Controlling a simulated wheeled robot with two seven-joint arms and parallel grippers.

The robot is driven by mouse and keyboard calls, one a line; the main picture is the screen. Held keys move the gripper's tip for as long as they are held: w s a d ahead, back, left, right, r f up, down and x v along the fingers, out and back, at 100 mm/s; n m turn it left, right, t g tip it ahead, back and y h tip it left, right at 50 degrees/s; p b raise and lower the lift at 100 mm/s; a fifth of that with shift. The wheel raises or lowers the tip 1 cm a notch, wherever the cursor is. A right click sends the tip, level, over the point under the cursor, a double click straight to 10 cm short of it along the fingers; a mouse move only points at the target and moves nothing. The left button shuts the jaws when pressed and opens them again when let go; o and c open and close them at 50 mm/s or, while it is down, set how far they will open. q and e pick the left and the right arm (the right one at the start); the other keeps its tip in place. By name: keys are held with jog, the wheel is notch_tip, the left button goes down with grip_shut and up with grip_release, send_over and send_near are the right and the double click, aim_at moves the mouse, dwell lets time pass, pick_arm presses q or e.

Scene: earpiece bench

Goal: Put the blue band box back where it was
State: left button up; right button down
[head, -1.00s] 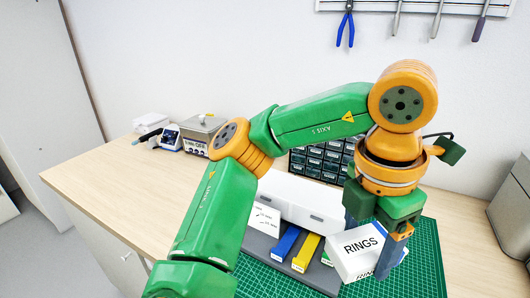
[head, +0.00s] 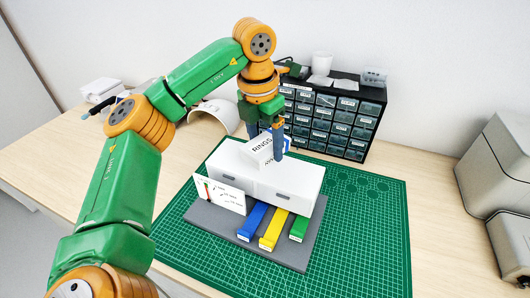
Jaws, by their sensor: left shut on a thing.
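My left gripper (head: 268,143) is shut on a white box labelled RINGS (head: 263,152). The box is tilted in the picture, and a small blue patch shows at its right edge by the finger, so it may be the blue band box. It shows over the top of a white two-drawer unit (head: 292,187); I cannot tell whether it touches it. The unit stands on a grey base (head: 210,222). A blue bar (head: 252,222), a yellow bar (head: 273,230) and a green bar (head: 299,228) stick out in front of it. My right gripper is out of view.
A white card (head: 220,194) stands at the unit's left front. A green cutting mat (head: 368,225) lies under the base, bare on its right side. A dark drawer cabinet (head: 330,122) stands behind, with cups and trays on top. Grey machines (head: 497,165) stand at the right.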

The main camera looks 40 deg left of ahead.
aim_at(265, 153)
pick_arm(q)
notch_tip(265, 153, down, 4)
jog(key=shift+w+a+r+p, duration=0.15)
jog(key=shift+r+p, duration=0.05)
jog(key=shift+p, duration=0.6)
jog(key=shift+w+f+b, duration=0.1)
jog(key=shift+f+b, duration=0.2)
jog(key=shift+f, duration=0.05)
jog(key=o, duration=1.5)
jog(key=shift+r, duration=0.4)
jog(key=r, duration=0.5)
jog(key=shift+s+r+b, duration=0.3)
jog(key=shift+b, duration=0.05)
jog(key=r, duration=0.2)
jog(key=r+p, duration=0.1)
jog(key=r, duration=0.1)
jog(key=s+r+p, duration=0.1)
jog(key=r, duration=0.1)
jog(key=shift+r, duration=0.1)
jog(key=shift+a, duration=0.1)
